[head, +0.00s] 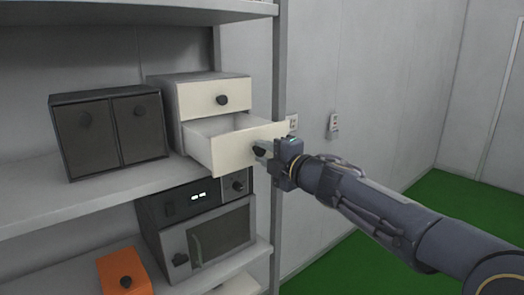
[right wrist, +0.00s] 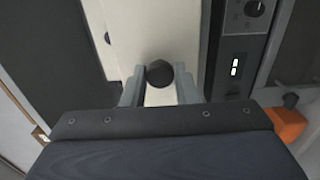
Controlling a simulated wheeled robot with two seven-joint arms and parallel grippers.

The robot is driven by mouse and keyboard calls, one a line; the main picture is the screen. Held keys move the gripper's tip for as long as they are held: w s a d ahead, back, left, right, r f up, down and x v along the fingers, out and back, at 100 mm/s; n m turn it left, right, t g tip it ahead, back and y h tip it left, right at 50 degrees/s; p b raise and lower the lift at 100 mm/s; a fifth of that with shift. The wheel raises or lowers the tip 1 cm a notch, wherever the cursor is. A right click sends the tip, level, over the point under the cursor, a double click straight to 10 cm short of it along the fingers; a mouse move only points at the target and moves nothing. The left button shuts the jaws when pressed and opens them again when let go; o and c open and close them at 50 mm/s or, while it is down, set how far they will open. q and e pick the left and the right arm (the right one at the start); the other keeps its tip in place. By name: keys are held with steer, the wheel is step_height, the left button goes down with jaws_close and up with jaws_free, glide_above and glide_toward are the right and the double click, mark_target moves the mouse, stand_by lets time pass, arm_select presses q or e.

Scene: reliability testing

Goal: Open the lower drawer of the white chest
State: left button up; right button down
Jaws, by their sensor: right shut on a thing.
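The white chest (head: 212,97) stands on the middle shelf, with its upper drawer closed. Its lower drawer (head: 247,149) is pulled well out and its empty-looking inside shows. My right gripper (head: 261,151) is at the front of this drawer, shut on its dark knob. In the right wrist view the knob (right wrist: 159,73) sits between the two grey fingers (right wrist: 158,88), against the white drawer front (right wrist: 163,30). In the head view the gripper hides most of the knob. My left gripper is not in view.
A dark two-door cabinet (head: 108,131) stands left of the chest. A microwave (head: 208,238) and an orange box (head: 124,272) are on the shelf below. A shelf post (head: 278,60) rises just right of the chest. Green floor (head: 430,200) lies clear at right.

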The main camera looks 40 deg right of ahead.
steer(key=shift+s, duration=0.15)
steer(key=c, duration=1.1)
jaws_free()
steer(key=shift+c, duration=0.2)
steer(key=s, duration=0.7)
steer(key=shift+s+d, duration=0.3)
steer(key=shift+s, duration=0.05)
